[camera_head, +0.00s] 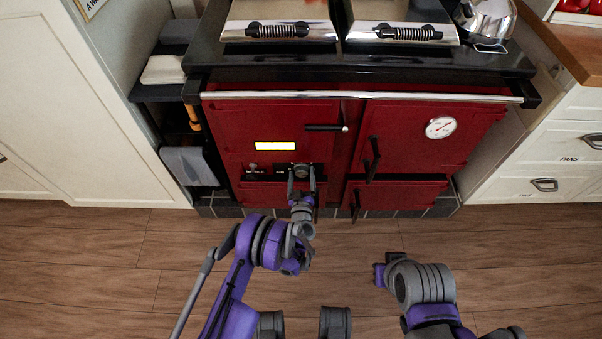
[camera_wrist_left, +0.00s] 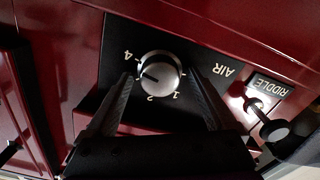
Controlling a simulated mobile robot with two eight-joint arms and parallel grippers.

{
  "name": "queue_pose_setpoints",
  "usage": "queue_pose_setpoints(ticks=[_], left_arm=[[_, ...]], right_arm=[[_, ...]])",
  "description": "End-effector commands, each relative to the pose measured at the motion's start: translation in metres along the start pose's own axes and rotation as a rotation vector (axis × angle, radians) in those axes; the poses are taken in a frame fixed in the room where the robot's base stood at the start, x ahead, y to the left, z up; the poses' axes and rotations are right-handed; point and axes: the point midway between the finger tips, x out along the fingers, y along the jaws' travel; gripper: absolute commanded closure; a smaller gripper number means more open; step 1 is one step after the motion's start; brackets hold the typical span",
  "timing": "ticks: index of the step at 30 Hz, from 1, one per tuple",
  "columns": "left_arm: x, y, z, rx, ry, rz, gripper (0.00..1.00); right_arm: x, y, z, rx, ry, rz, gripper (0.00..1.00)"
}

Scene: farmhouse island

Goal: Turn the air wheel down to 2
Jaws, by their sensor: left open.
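The air wheel (camera_wrist_left: 160,72) is a round silver knob on a black plate lettered AIR, on the front of the red range cooker (camera_head: 257,127). Numbers 4, 2 and 1 show around it; the stretch between 4 and 2 is partly behind a finger. A dark mark on the knob's face points left in the wrist view, between 4 and 2. My left gripper (camera_head: 301,178) is open, with one finger on each side of the knob; it also shows in the wrist view (camera_wrist_left: 161,80). I cannot tell whether the fingers touch it. My right gripper's fingers do not show.
A RIDDLE plate (camera_wrist_left: 268,86) and a small dark knob (camera_wrist_left: 272,130) sit beside the air plate. Oven door handles (camera_head: 373,158) stick out to the right. A chrome rail (camera_head: 360,97) runs above. The wooden floor (camera_head: 100,245) in front is clear.

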Motion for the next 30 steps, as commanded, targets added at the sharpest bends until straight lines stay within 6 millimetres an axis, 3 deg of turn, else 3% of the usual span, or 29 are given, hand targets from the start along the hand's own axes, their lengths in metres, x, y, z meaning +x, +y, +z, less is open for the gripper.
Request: queue_pose_setpoints(ticks=[3, 17, 30], left_arm=[[0.000, 0.000, 0.000, 0.000, 0.000, 0.000, 0.11], [0.000, 0.000, 0.000, 0.001, 0.000, 0.000, 0.94], [0.001, -0.001, 0.001, -0.099, 0.000, -0.001, 0.96]], right_arm=[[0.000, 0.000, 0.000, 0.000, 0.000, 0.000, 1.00], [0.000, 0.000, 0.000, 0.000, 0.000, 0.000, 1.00], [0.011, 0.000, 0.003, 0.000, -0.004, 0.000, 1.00]])
